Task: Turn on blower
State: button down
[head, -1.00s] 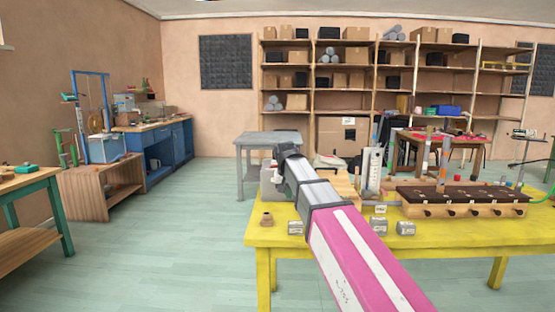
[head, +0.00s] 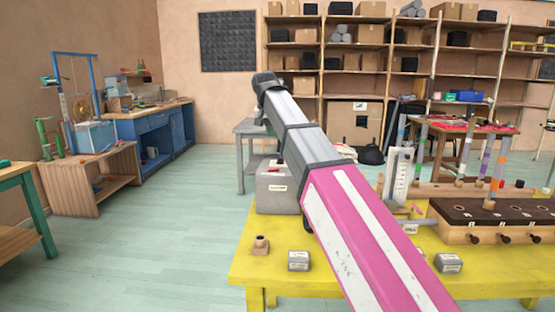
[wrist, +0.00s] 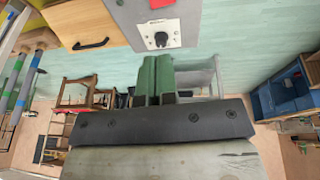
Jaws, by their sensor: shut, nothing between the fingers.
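The blower appears to be the grey box (head: 276,192) with a white label at the left end of the yellow table in the head view. In the wrist view, turned upside down, the grey box (wrist: 125,12) shows at the top with a dark round knob (wrist: 161,40) on a white plate and a red patch above it. My gripper (wrist: 158,58) has green fingers, shut together and empty. In that picture the fingertips lie just below the knob plate; I cannot tell if they touch. In the head view my arm hides the fingers and part of the table.
The yellow table (head: 262,262) carries a dark-topped wooden chest (head: 490,215), upright tubes, a small brown pot (head: 261,245) and small grey blocks (head: 299,261). A wooden box with a black handle (wrist: 91,44) is beside the grey box.

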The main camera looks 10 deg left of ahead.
aim_at(276, 169)
jog(key=shift+w+r, duration=0.15)
jog(key=shift+w, duration=0.05)
jog(key=x, duration=0.8)
jog(key=s+x, duration=0.1)
jog(key=x, duration=0.3)
jog(key=shift+w+d+f, duration=0.1)
jog(key=shift+d+f, duration=0.1)
jog(key=shift+x, duration=0.85)
jog(key=shift+d+f, duration=0.1)
jog(key=shift+d, duration=0.05)
